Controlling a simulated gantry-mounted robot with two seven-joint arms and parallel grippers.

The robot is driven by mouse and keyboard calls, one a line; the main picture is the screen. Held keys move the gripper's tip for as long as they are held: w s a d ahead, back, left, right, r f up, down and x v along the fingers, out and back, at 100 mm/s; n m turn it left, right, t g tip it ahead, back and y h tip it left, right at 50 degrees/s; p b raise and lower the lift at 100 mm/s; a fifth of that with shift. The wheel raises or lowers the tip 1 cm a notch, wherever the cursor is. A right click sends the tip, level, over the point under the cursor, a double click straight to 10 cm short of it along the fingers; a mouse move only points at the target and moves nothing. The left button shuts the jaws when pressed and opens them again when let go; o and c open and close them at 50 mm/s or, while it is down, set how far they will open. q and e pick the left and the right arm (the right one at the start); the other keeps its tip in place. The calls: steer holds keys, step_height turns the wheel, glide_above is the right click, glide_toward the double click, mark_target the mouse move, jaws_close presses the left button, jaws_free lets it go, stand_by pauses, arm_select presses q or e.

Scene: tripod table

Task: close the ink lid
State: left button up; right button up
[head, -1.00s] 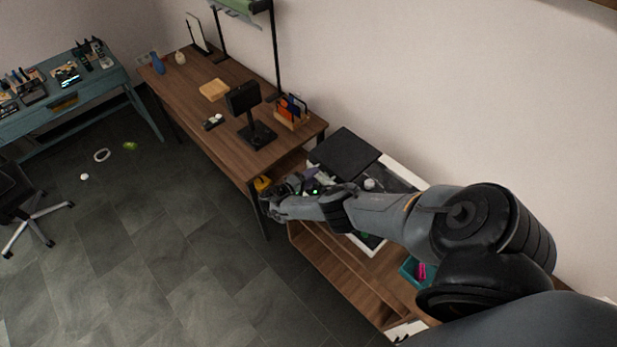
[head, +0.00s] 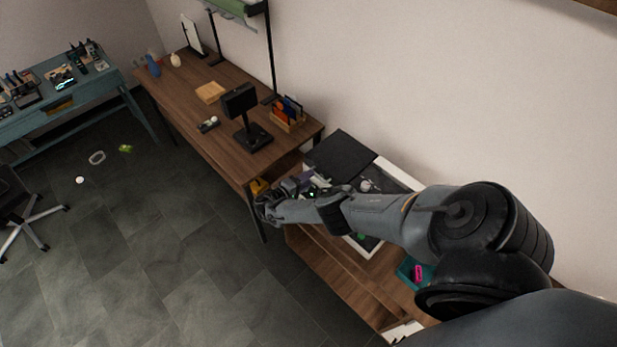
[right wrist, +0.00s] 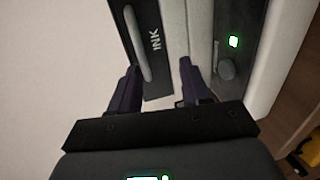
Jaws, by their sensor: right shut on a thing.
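The ink lid (right wrist: 158,68) is a dark panel marked INK with a grey handle bar, in the right wrist view. It stands out from the machine's dark front panel (right wrist: 228,88), which has a green light and a round knob. My right gripper (right wrist: 160,75) has its dark purple fingers on either side of the lid's edge and is shut on it. In the head view my right gripper (head: 304,180) is at the near-left side of the black and white machine (head: 343,152); my arm hides much of the contact. My left gripper is not in view.
The machine stands on a low wooden shelf unit (head: 335,270) by the wall. A teal tray (head: 405,274) with a pink item is at its near end. A wooden desk (head: 185,105) with a monitor (head: 240,103) stands beyond. The floor on the left is mostly clear.

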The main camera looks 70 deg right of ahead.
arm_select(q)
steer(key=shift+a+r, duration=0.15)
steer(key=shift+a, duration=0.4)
arm_select(e)
steer(key=v, duration=1)
steer(key=shift+w+f, duration=0.15)
steer(key=shift+f, duration=0.05)
